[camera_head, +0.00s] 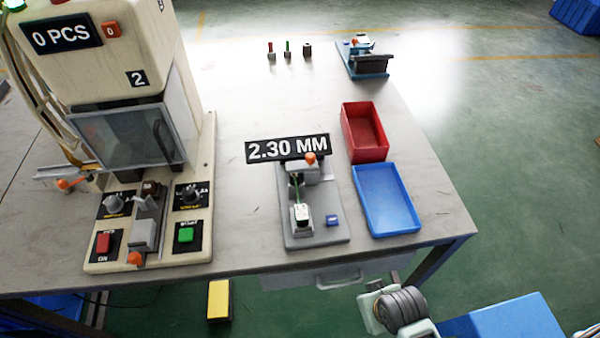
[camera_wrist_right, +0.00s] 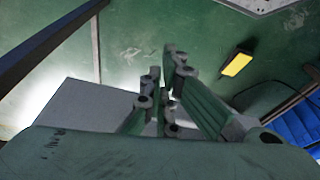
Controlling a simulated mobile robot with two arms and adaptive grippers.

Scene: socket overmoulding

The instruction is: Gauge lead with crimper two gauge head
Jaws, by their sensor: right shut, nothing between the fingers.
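The gauge head stands on a grey base plate (camera_head: 325,233) near the table's front edge, with a black display (camera_head: 287,149) reading "2.30 MM" and an orange knob (camera_head: 310,158). A green lead (camera_head: 297,186) lies in it, running to a white block-shaped end (camera_head: 302,215). Crimper two (camera_head: 120,55), marked "2", stands at the left; its display (camera_head: 63,37) reads "0 PCS". My right gripper (camera_wrist_right: 162,68) is shut and empty in the right wrist view, above the floor. My right arm shows at the bottom right of the head view, apart from the gauge. My left gripper is out of view.
Small parts (camera_head: 288,48) and another blue-based fixture (camera_head: 366,72) stand at the back. The table between crimper and gauge is clear. A yellow block (camera_head: 219,298) lies below the table.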

